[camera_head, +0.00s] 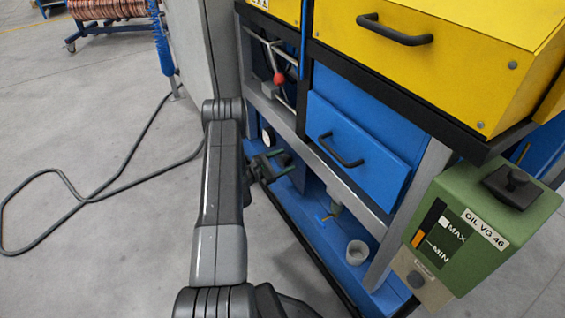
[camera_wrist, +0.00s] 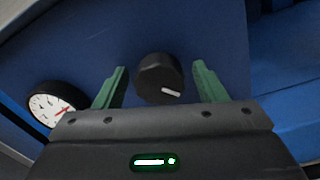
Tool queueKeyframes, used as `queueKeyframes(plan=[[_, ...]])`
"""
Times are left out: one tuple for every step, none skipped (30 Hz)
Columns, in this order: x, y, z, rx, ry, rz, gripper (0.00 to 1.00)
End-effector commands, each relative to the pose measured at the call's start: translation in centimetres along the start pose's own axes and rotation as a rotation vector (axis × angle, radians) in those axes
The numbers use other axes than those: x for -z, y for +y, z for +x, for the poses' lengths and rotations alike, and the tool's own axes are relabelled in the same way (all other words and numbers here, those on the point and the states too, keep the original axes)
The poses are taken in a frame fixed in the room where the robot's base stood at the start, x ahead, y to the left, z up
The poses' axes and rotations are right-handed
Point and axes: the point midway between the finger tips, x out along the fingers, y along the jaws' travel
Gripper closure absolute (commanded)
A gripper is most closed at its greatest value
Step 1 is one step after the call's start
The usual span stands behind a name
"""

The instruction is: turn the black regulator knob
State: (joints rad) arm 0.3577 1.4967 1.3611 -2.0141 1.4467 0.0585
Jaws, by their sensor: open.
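The black regulator knob (camera_wrist: 160,78) is in the upper middle of the wrist view, on a dark blue panel. It is round with a white mark at its lower right. My gripper (camera_wrist: 160,87) is open, with one green finger on each side of the knob and a visible gap on both sides. In the head view, my gripper (camera_head: 273,165) is beside the lower part of the blue and yellow machine. The knob cannot be made out there.
A round white gauge (camera_wrist: 52,105) with a red needle is left of the knob. A cable (camera_head: 85,200) lies on the open floor at left.

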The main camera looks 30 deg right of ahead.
Motion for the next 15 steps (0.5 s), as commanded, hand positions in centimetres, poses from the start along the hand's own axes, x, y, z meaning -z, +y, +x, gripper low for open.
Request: queueKeyframes(plan=[[0.0,0.0,-0.01,0.0,0.0,0.0,0.35],[0.0,0.0,-0.02,0.0,0.0,0.0,0.41],[0.0,-0.01,-0.02,0.0,0.0,0.0,0.49],[0.0,-0.01,-0.02,0.0,0.0,0.0,0.55],[0.0,-0.01,-0.03,0.0,0.0,0.0,0.61],[0.0,-0.01,-0.03,0.0,0.0,0.0,0.69],[0.0,-0.02,-0.03,0.0,0.0,0.0,0.74],[0.01,-0.02,-0.03,0.0,0.0,0.0,0.8],[0.01,-0.03,-0.03,0.0,0.0,0.0,0.8],[0.01,-0.03,-0.04,0.0,0.0,0.0,0.8],[0.01,-0.03,-0.04,0.001,0.0,-0.001,0.8],[0.02,-0.04,-0.04,0.001,0.0,-0.003,0.8],[0.03,-0.04,-0.04,0.001,0.0,-0.005,0.8],[0.03,-0.04,-0.04,0.001,0.0,-0.009,0.8],[0.04,-0.05,-0.04,0.001,0.0,-0.015,0.8]])
